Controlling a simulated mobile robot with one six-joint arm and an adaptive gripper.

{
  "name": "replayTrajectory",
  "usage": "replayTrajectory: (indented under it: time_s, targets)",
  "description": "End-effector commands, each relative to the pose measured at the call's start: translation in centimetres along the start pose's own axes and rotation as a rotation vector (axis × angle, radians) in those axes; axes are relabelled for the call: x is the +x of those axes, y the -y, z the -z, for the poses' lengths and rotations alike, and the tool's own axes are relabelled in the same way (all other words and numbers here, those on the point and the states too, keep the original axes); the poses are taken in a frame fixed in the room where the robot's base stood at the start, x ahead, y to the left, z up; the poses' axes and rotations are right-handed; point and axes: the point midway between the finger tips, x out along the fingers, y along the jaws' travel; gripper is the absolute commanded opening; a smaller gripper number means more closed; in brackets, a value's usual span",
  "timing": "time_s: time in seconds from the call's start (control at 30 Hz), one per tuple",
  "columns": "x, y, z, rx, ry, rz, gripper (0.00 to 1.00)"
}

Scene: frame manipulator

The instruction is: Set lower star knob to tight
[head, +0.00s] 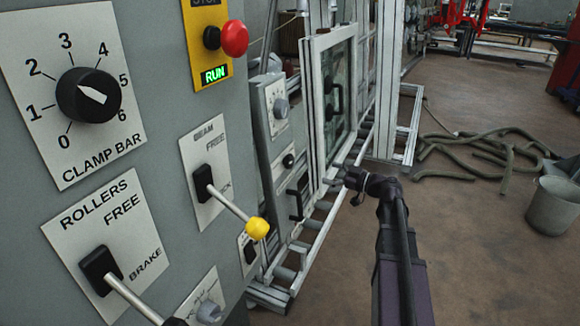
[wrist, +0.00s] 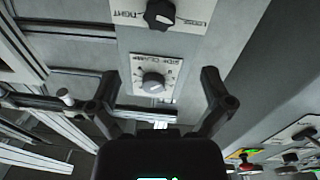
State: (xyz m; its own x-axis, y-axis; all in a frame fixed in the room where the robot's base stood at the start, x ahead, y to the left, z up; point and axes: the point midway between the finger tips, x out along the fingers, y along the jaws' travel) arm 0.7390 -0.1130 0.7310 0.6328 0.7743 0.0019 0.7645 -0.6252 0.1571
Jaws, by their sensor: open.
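A black star knob (wrist: 160,13) sits on a white plate at the top of the wrist view. The plate's lettering is upside down there, with TIGHT left of the knob and what looks like LOOSE on its right. Which way the knob is set I cannot tell. In the head view a small black knob (head: 289,160) on the further grey panel seems to be the same one. My gripper (wrist: 159,76) is open and empty, its fingers apart in front of the panel. In the head view my gripper (head: 341,181) is right of the panel, apart from the knob.
A grey side clamp dial (wrist: 152,82) shows between my fingers; it is above the black knob in the head view (head: 281,108). A black handle (head: 298,203) is below. A framed glass door (head: 331,85) stands behind. Open floor lies to the right.

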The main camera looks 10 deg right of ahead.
Motion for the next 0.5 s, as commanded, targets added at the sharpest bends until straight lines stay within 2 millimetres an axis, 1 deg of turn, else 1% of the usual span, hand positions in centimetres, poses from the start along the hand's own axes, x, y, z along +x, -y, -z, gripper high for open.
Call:
replayTrajectory:
  time_s: [0.33, 0.5]
  targets:
    - [0.19, 0.04, 0.04, 0.001, 0.001, 0.002, 1.0]
    - [0.94, 0.03, 0.02, 0.002, 0.001, 0.003, 1.0]
